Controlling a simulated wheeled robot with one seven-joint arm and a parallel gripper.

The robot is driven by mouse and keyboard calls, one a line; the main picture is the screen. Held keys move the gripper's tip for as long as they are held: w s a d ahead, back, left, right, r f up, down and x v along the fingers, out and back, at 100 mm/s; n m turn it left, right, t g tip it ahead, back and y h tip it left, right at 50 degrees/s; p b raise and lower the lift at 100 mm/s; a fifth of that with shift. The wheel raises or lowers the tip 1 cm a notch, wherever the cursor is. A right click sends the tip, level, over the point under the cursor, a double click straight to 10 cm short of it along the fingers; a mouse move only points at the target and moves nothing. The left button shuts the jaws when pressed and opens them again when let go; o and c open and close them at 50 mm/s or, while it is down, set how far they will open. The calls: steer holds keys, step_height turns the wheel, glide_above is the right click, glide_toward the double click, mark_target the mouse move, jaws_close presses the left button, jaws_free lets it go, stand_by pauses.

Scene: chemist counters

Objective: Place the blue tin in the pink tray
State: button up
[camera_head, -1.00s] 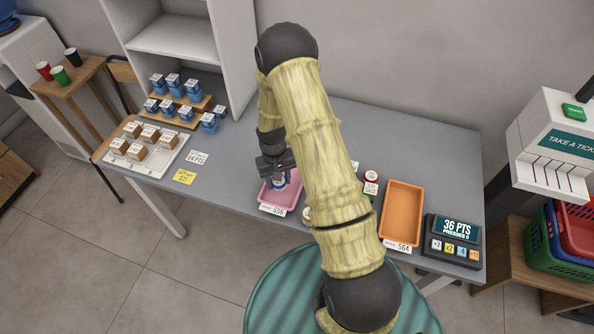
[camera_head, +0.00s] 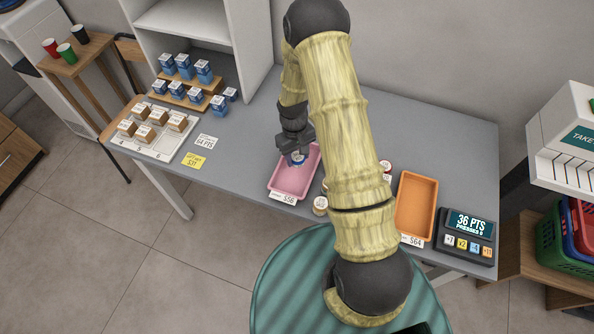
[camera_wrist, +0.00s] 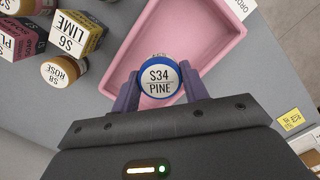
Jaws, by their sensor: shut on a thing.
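The blue tin (camera_wrist: 157,77) has a blue rim and a white lid marked S34 PINE. My gripper (camera_wrist: 158,92) is shut on it, one finger on each side, in the wrist view. In the head view my gripper (camera_head: 296,153) points down over the back left part of the pink tray (camera_head: 287,184), with the tin (camera_head: 297,161) below it. The pink tray also shows in the wrist view (camera_wrist: 200,25), behind and around the tin. I cannot tell whether the tin touches the tray floor.
An orange tray (camera_head: 416,206) and a points display (camera_head: 467,232) stand to the right. A round jar (camera_head: 320,205) stands close right of the pink tray; my arm hides part of that area. Blue boxes (camera_head: 176,88) and a white tray of brown boxes (camera_head: 157,152) are left.

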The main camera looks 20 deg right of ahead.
steer(key=n, duration=0.2)
steer(key=r+n+b, duration=0.1)
steer(key=n, duration=0.4)
steer(key=shift+w+a+r+t+h+b, duration=0.1)
steer(key=shift+a+r+t+h+b, duration=0.1)
steer(key=shift+t+h+b, duration=0.15)
steer(key=n, duration=0.2)
steer(key=r+n+b, duration=0.1)
steer(key=n, duration=0.4)
steer(key=r+n+t+b, duration=0.1)
steer(key=n, duration=0.2)
steer(key=shift+r+n, duration=0.15)
steer(key=shift+n, duration=0.15)
steer(key=n, duration=0.2)
steer(key=r+n+b, duration=0.1)
steer(key=n, duration=0.2)
steer(key=shift+s+r+n+t, duration=0.2)
steer(key=shift+n+t, duration=0.05)
steer(key=shift+n, duration=0.05)
glide_above(297, 171)
steer(key=shift+f+b, duration=0.35)
steer(key=shift+f, duration=2.8)
steer(key=shift+f, duration=1.85)
